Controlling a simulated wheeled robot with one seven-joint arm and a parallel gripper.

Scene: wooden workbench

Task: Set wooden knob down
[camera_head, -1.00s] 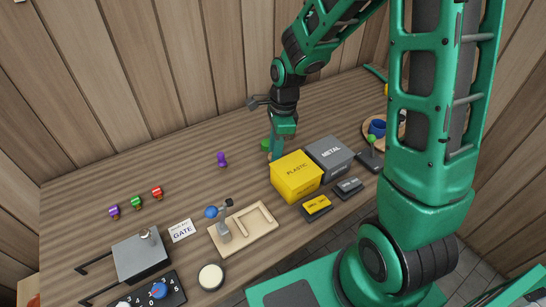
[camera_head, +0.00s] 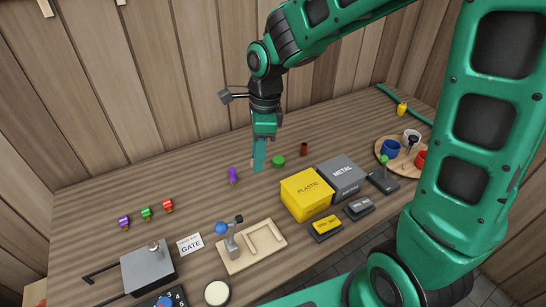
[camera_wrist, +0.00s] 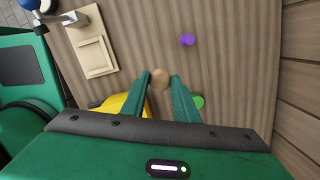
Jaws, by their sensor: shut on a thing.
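The wooden knob (camera_wrist: 160,78) is a light tan round piece between my two green fingers in the wrist view. In the head view only a small tan bit of the knob (camera_head: 253,163) shows beside the fingers. My gripper (camera_head: 257,168) points down, shut on the knob, over the bench between a purple piece and a green piece. In the wrist view my gripper (camera_wrist: 160,80) has its fingertips on both sides of the knob. I cannot tell whether the knob touches the bench top.
A purple piece (camera_head: 233,175) and a green round piece (camera_head: 278,161) stand close on either side. A brown cylinder (camera_head: 304,149) is behind. The yellow PLASTIC box (camera_head: 307,194) and grey METAL box (camera_head: 343,178) stand right. The bench (camera_head: 170,180) is clear to the left.

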